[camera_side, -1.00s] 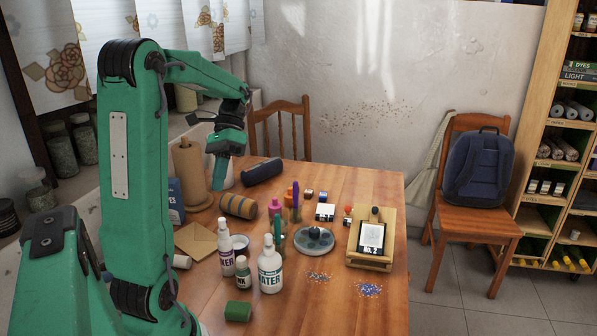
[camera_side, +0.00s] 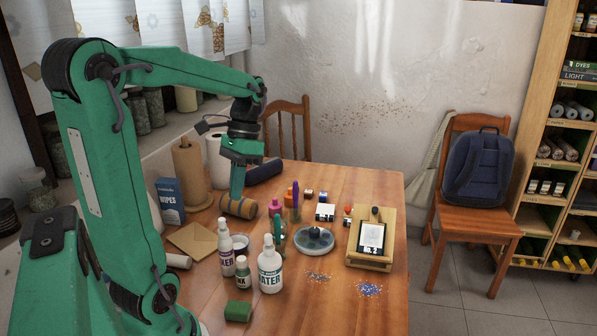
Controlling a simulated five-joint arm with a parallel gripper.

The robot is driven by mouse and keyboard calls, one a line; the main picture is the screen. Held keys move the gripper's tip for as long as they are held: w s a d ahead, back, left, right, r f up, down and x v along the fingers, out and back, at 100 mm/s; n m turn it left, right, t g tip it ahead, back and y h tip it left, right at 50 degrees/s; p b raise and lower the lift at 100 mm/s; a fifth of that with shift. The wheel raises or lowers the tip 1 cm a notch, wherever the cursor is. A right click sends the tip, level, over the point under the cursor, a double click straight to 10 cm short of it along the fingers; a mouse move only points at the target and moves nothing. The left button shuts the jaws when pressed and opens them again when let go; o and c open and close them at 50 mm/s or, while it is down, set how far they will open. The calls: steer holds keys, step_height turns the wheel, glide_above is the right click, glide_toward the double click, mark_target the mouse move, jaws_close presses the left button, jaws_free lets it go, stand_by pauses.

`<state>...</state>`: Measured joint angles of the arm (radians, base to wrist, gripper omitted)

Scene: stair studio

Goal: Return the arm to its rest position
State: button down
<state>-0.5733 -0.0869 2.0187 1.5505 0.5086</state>
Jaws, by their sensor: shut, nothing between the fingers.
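My gripper (camera_side: 237,188) points straight down at the left part of the wooden table (camera_side: 375,190). Its fingers are shut with nothing between them. In this view the fingertips overlap the brown striped roll (camera_side: 243,209); I cannot tell whether they touch it or are in front of it. My green arm reaches from the left edge with its forearm raised and nearly level, sloping slightly down to the right.
Several bottles, including a white one (camera_side: 269,272), stand at the front. A paper towel roll (camera_side: 190,170), a wipes box (camera_side: 169,202) and a dark blue roll (camera_side: 266,170) are near my gripper. A small easel (camera_side: 372,238) stands at right. The table's far right is clear.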

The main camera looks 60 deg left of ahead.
steer(key=d+t+y, duration=0.2)
steer(key=d+t, duration=0.6)
steer(key=d, duration=0.6)
steer(key=shift+w+m+t, duration=0.25)
steer(key=shift+m+t, duration=0.15)
